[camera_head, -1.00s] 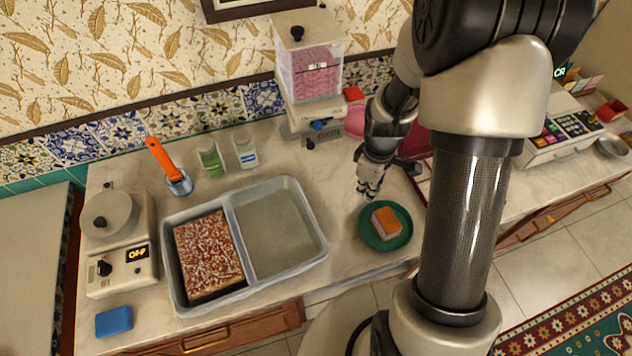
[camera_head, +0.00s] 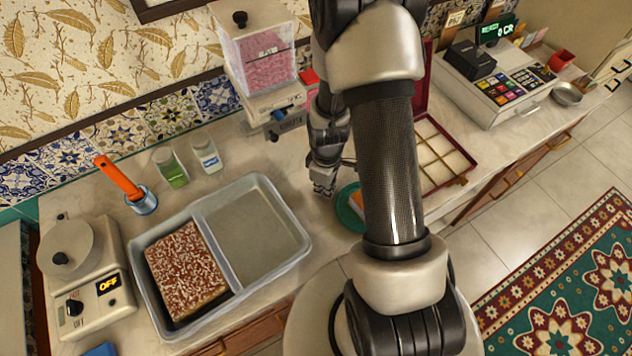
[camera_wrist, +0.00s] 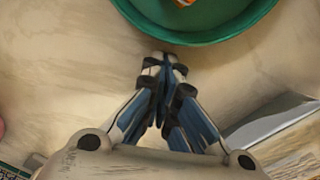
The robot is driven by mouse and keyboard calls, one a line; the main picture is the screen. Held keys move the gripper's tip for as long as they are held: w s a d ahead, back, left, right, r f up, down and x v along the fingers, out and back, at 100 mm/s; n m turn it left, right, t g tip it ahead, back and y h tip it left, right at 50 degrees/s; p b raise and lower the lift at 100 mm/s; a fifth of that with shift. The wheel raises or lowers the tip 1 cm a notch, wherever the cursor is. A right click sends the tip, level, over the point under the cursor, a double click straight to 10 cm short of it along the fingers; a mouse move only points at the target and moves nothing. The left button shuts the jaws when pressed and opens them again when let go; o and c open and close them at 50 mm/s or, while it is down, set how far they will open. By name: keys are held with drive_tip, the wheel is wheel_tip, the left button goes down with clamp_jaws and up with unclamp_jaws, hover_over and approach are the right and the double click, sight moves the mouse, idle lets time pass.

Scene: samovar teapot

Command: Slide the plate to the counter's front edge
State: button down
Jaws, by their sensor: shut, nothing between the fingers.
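The green plate (camera_head: 347,207) lies on the counter (camera_head: 318,232), right of the grey tray, partly hidden behind my arm. An orange sponge (camera_head: 357,200) rests on it, mostly covered by the arm. The plate's near rim also shows in the wrist view (camera_wrist: 205,36), with a bit of the sponge (camera_wrist: 183,2) at the top edge. My gripper (camera_head: 323,190) is shut and empty, pointing down just beside the plate's back-left side. In the wrist view the closed fingertips (camera_wrist: 165,58) are near the plate's rim; I cannot tell whether they touch.
A grey two-part tray (camera_head: 298,232) holding a brown slab (camera_head: 187,270) is left of the plate. A pink-filled dispenser (camera_head: 262,65) stands behind my gripper.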

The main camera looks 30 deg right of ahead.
sight(335, 198)
drive_tip(key=shift+s+d, duration=0.4)
drive_tip(key=shift+s, duration=0.05)
drive_tip(key=shift+s+d, duration=0.35)
drive_tip(key=shift+s, duration=0.05)
drive_tip(key=shift+s+d+r, duration=0.1)
drive_tip(key=shift+s+d, duration=0.2)
drive_tip(key=shift+s, duration=0.1)
drive_tip(key=shift+w+a, duration=0.2)
wheel_tip(335, 198, up, 12)
